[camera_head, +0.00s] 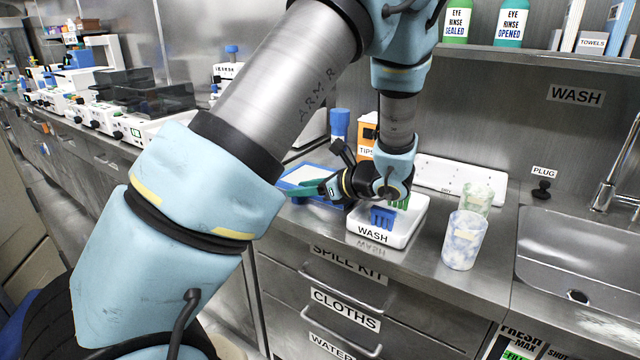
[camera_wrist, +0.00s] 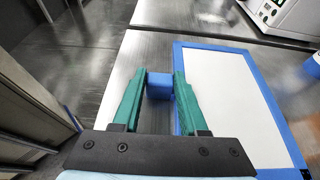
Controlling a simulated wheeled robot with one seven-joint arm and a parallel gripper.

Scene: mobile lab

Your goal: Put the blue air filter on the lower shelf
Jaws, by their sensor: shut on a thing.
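The blue air filter appears as a flat white panel with a blue frame (camera_wrist: 178,62), and it also shows in the head view (camera_head: 300,176) at the counter's back left. My gripper (camera_wrist: 160,88) has its green fingers shut on a small blue block at the panel's left edge, which looks like its tab. In the head view my gripper (camera_head: 306,190) reaches left over the panel's front part, and my wrist hides some of it. I cannot tell whether the panel rests on the counter. A wall shelf (camera_head: 560,57) is at the upper right; no lower shelf is clearly identifiable.
A white WASH tray (camera_head: 372,234) with blue and green racks stands right under my wrist. Two cups (camera_head: 465,240) stand right of it, then a sink (camera_head: 575,250). An orange tips box (camera_head: 367,135) stands behind. Lab machines (camera_head: 150,100) line the left counter.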

